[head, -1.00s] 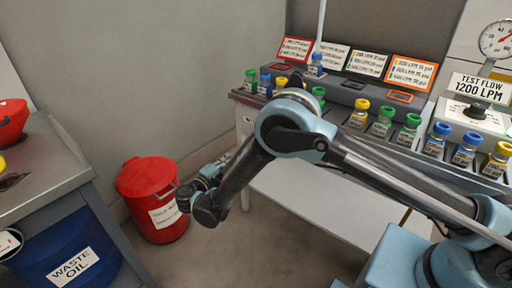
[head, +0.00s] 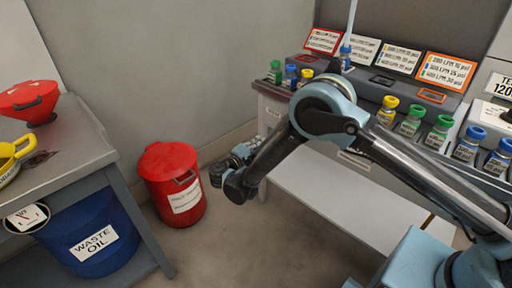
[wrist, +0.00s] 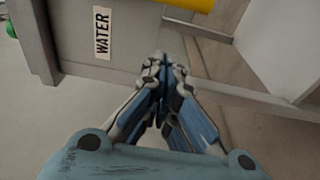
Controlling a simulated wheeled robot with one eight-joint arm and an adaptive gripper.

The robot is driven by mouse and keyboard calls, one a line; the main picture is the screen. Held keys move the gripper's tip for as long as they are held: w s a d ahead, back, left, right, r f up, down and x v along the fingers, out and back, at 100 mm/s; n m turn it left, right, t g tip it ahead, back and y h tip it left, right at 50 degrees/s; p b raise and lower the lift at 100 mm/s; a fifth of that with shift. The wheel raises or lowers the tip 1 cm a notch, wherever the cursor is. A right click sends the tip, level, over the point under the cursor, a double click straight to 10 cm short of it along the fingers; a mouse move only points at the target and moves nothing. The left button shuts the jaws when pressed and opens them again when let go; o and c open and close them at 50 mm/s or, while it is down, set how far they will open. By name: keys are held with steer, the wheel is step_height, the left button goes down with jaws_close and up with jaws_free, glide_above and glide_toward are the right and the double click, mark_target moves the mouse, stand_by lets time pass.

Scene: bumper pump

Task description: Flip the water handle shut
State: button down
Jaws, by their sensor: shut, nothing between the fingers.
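A "WATER" label (wrist: 102,32) is on the grey side panel of the bench in the wrist view. A yellow part (wrist: 190,4) is cut off by the top edge of that view, right of the label; I cannot tell whether it is the water handle or how it is turned. My gripper (wrist: 163,72) is shut and empty, its fingers together in front of the panel's lower edge, apart from the yellow part in the picture. In the head view my gripper (head: 240,154) is low by the bench's left end, and no water handle can be made out there.
The bench (head: 335,197) carries several bottles with coloured caps and several signs. A lidded red bin (head: 172,185) stands left of my gripper. A metal table (head: 70,150) with a red funnel (head: 32,100) is at left, above a blue waste oil drum (head: 90,240). Floor between is clear.

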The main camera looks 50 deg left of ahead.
steer(key=shift+w+d, duration=1.55)
steer(key=shift+d, duration=0.1)
